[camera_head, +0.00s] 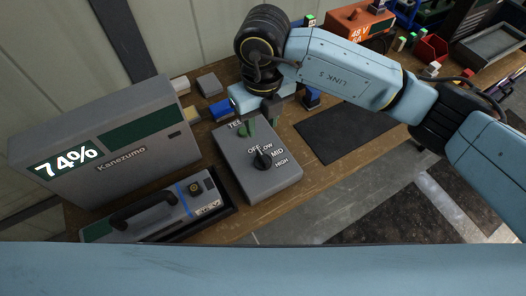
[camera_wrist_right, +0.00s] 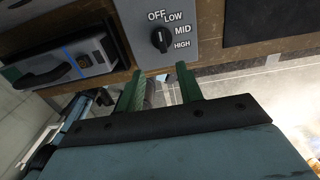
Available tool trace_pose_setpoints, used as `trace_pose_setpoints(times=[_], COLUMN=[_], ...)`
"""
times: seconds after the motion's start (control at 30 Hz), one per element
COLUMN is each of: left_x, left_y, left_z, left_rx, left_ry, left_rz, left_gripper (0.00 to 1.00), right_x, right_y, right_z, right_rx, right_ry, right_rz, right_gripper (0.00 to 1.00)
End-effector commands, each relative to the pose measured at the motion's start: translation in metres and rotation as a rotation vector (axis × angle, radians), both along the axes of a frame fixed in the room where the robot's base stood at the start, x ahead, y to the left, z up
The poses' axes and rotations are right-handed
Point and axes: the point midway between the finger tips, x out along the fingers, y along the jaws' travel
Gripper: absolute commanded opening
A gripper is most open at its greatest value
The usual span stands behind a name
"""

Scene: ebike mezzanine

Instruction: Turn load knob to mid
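A black load knob (camera_head: 263,158) sits on top of a grey tester box (camera_head: 268,188) on the wooden bench. White labels OFF, LOW, MID and HIGH run around it. In the right wrist view the knob (camera_wrist_right: 160,39) is beyond the fingertips, near the top. I cannot tell surely which label it points at. My right gripper (camera_head: 248,127) is over the far part of the box, close to the knob but apart from it. In the wrist view its two green fingers (camera_wrist_right: 158,79) are spread with nothing between them. My left gripper is not in view.
A grey Kanezumo unit (camera_head: 110,140) showing 74% stands left of the box. A battery pack (camera_head: 150,212) with a black handle lies in front of it. A dark mat (camera_head: 345,130) is at right. An orange 48 V unit (camera_head: 357,24) and small bins stand farther back.

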Motion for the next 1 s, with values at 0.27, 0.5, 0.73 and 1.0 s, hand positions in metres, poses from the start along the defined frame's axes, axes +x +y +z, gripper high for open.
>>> trace_pose_setpoints(times=[0.27, 0.5, 0.73, 1.0], left_x=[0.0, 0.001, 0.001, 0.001], left_y=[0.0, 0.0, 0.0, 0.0], left_z=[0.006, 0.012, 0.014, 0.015], left_rx=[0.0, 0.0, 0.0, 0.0], left_ry=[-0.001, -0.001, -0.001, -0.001], left_rz=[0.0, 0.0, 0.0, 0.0], left_gripper=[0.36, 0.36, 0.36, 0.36], right_x=[0.0, 0.0, 0.0, 0.001], right_y=[-0.003, -0.003, -0.002, -0.002], right_z=[-0.033, -0.085, -0.12, -0.133], right_rx=[-0.018, -0.015, -0.013, -0.011], right_ry=[-0.001, 0.0, -0.002, -0.004], right_rz=[-0.005, -0.004, -0.004, -0.002], right_gripper=[0.36, 0.36, 0.36, 0.36])
